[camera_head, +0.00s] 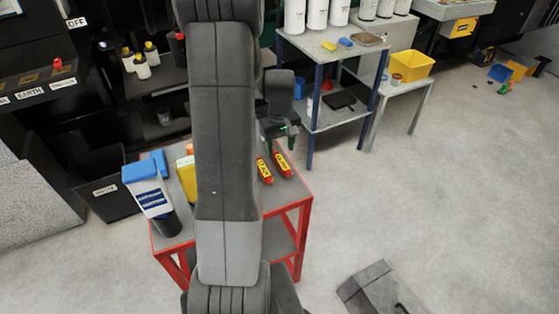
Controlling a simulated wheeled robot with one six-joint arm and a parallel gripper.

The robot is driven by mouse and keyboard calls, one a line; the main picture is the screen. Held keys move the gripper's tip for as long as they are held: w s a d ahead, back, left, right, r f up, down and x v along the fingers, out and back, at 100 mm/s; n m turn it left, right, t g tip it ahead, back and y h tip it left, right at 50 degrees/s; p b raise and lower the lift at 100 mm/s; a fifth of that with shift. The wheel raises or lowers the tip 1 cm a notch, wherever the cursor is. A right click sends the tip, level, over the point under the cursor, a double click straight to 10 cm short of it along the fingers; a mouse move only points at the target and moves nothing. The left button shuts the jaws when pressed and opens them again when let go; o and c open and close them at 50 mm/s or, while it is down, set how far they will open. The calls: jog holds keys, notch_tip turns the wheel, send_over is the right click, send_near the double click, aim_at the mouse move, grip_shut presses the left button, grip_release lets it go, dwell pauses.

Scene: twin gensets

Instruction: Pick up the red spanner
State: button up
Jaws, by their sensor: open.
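I cannot make out a clear spanner in this view. Two red objects with yellow labels, a left one (265,171) and a right one (283,165), lie side by side on the grey top of a red-framed table (278,193). They are too small to tell what they are. My gripper (281,146) points down above the far edge of this table, close to the two red objects. Its jaws are open, and I see nothing between them. My arm hides the middle of the table.
A white-and-blue container (147,188), a dark cylinder (167,224) and a yellow container (187,179) stand on the table's left. A blue-legged shelf (332,120) stands behind. A grey box (380,290) lies front right. The right floor is mostly clear.

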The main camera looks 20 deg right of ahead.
aim_at(280, 158)
notch_tip(280, 158, down, 4)
jog(key=shift+a+f, duration=0.15)
jog(key=shift+c, duration=0.2)
grip_shut()
